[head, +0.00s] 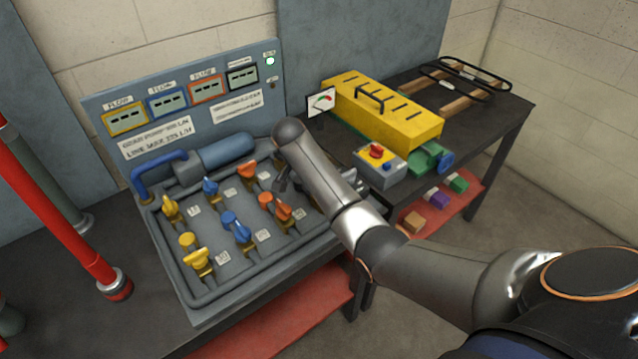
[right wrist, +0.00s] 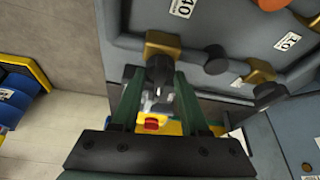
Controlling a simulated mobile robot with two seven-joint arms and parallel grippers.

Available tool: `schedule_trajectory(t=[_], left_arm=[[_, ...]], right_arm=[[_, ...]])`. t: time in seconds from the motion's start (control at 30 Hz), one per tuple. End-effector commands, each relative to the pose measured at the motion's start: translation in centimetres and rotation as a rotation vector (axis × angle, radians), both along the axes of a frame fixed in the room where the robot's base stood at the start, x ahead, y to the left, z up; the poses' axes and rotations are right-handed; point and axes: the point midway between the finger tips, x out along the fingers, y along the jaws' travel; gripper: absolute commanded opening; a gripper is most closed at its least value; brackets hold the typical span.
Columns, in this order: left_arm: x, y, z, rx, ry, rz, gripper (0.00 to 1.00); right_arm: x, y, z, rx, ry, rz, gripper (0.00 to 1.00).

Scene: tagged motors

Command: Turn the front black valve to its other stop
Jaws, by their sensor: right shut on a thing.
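The front black valve (right wrist: 159,68) shows in the right wrist view as a dark handle below a brass body, near the panel's edge. My right gripper (right wrist: 158,88) has its two dark green fingers on either side of this handle and is shut on it. In the head view my right arm reaches over the panel (head: 222,268) and hides the front black valve and most of the gripper. The handle's exact angle is hard to tell. My left gripper is not in view.
Another brass valve (right wrist: 262,92) sits close by in the wrist view. In the head view, yellow valves (head: 198,260), blue valves (head: 238,228) and orange valves (head: 275,207) stand in two rows. A yellow box (head: 400,118) and a grey button box (head: 380,170) are on the right-hand table.

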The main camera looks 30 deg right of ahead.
Motion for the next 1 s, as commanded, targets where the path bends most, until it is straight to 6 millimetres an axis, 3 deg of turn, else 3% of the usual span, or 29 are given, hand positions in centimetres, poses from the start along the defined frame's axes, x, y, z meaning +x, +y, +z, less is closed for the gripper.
schedule_trajectory(t=[0.33,0.9,0.93,1.0], left_arm=[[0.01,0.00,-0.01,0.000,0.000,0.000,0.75],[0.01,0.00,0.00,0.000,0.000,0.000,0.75],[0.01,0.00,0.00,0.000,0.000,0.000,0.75],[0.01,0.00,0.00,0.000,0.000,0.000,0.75]], right_arm=[[0.04,0.09,-0.10,0.002,0.003,-0.149,0.00],[0.06,0.09,-0.11,0.003,0.002,-0.177,0.00],[0.05,0.09,-0.11,0.003,0.002,-0.177,0.47],[0.05,0.08,-0.10,0.003,0.002,-0.177,0.55]])
